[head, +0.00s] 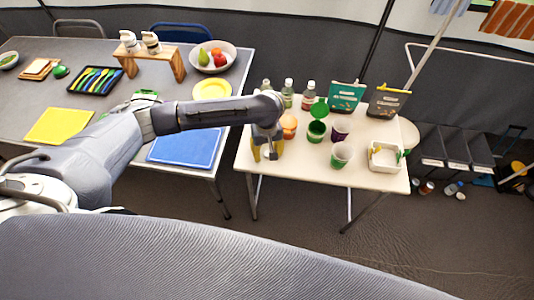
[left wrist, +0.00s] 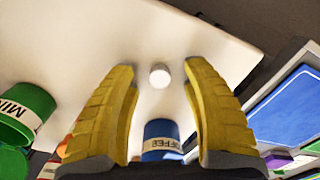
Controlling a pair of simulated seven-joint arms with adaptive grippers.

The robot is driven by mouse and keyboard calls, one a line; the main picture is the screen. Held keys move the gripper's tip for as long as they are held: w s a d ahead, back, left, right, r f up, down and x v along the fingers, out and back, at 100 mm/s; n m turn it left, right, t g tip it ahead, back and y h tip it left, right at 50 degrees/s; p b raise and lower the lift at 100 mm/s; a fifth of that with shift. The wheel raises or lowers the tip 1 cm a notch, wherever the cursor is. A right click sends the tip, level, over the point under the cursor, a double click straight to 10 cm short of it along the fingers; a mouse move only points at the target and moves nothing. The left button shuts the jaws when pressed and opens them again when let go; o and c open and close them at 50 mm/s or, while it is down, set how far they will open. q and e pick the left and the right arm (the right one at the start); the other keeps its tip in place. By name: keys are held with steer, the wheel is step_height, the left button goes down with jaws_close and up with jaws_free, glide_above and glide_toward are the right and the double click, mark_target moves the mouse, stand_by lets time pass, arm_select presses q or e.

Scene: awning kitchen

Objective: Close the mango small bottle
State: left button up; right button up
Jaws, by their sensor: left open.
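My left gripper (head: 268,153) is low over the near left part of the cream table (head: 300,173). In the left wrist view its yellow fingers (left wrist: 163,85) are apart with nothing held between them. A small round white cap-like piece (left wrist: 160,76) shows on the table in the gap between the fingers. An orange container (head: 289,124) stands just beyond the gripper, partly hidden by my arm. Small bottles (head: 288,93) with pale caps stand at the back left edge. I cannot tell which one is the mango bottle. My right gripper is not in view.
A blue container marked COFFEE (left wrist: 161,139) and a green container (left wrist: 25,108) stand near the gripper. A purple cup (head: 340,131), a pale green cup (head: 342,154) and a white bin (head: 384,158) stand to the right. The cream table's front edge is clear.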

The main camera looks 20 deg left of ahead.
arm_select(q)
steer(key=shift+f, duration=0.15)
steer(key=shift+c, duration=0.6)
steer(key=c, duration=0.9)
